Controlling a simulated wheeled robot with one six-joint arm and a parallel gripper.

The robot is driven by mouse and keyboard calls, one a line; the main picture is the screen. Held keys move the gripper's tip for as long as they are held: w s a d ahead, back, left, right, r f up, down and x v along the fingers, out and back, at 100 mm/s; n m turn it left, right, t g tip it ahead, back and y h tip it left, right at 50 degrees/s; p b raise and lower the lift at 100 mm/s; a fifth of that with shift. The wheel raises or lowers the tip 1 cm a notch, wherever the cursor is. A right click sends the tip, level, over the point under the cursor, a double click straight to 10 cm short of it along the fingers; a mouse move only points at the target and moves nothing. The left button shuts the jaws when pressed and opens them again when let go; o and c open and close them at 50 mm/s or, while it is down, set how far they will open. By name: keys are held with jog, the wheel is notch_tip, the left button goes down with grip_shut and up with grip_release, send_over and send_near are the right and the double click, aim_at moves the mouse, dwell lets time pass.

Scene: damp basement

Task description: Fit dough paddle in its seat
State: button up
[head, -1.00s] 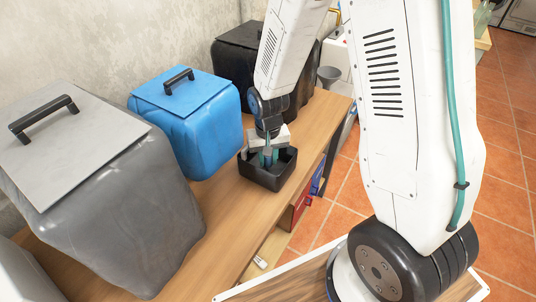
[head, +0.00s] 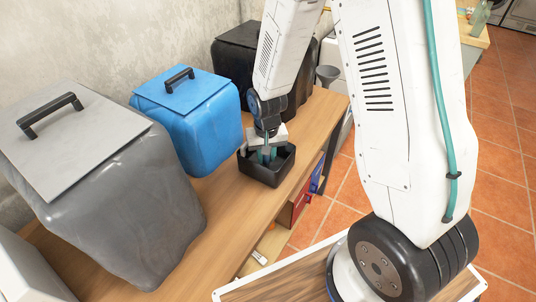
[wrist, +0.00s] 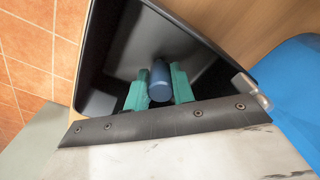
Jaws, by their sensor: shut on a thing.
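My gripper (head: 267,156) reaches down into a small open black bin (head: 262,175) on the wooden bench. In the wrist view, the teal fingers of my gripper (wrist: 160,90) are shut on a blue cylinder (wrist: 160,78), one finger on each side. The cylinder stands out from the bin's dark inside and seems to be the grip of the dough paddle. The rest of the paddle is not clear, and I cannot tell whether it touches the floor of the black bin (wrist: 98,50). I cannot make out a separate seat.
A grey lidded container (head: 115,190), a blue one (head: 195,125) and a black one (head: 235,65) stand along the wall on the bench (head: 215,205). The blue one is near the bin. A grey funnel-like cup (head: 327,76) is at the far end. Tiled floor lies to the right.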

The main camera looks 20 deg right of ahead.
jog(key=shift+s+f, duration=0.55)
jog(key=shift+s, duration=0.15)
jog(key=shift+w+r+g, duration=0.3)
jog(key=shift+w+r, duration=0.15)
jog(key=shift+r, duration=2.25)
jog(key=shift+w+r, duration=0.1)
